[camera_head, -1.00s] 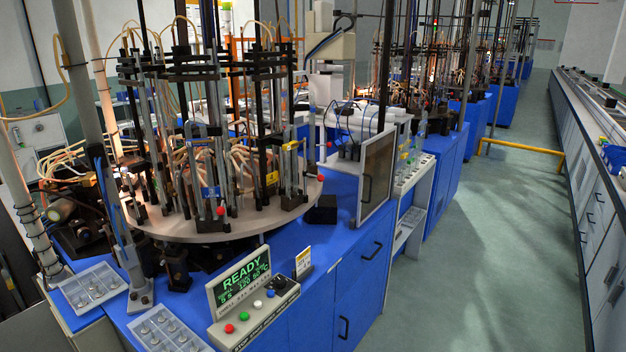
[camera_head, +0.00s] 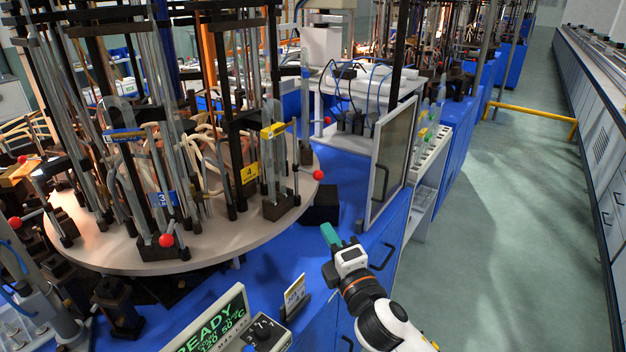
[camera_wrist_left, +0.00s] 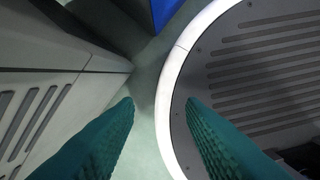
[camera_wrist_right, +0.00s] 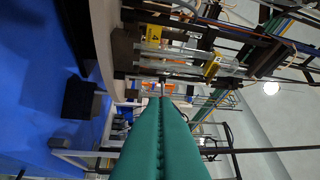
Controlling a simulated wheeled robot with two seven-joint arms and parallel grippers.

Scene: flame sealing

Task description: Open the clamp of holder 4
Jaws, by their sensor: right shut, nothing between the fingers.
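Holder 4 stands at the right edge of the round turntable (camera_head: 110,262) and bears a yellow label with a 4 (camera_head: 249,173), which also shows in the right wrist view (camera_wrist_right: 154,33). Its clamp has a yellow block (camera_head: 273,130) around upright glass tubes; the right wrist view shows this block too (camera_wrist_right: 211,68). A red ball knob (camera_head: 318,174) sticks out to its right. My right gripper (camera_head: 329,233) is shut and empty, apart from the holder, to its lower right. My left gripper (camera_wrist_left: 160,103) is open and empty above the floor, outside the head view.
Holder 3 with its blue label (camera_head: 165,199) and red knob (camera_head: 166,240) stands to the left. A black block (camera_head: 321,205) and a framed panel (camera_head: 391,160) are close to my right gripper. The READY display (camera_head: 215,325) is at the front.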

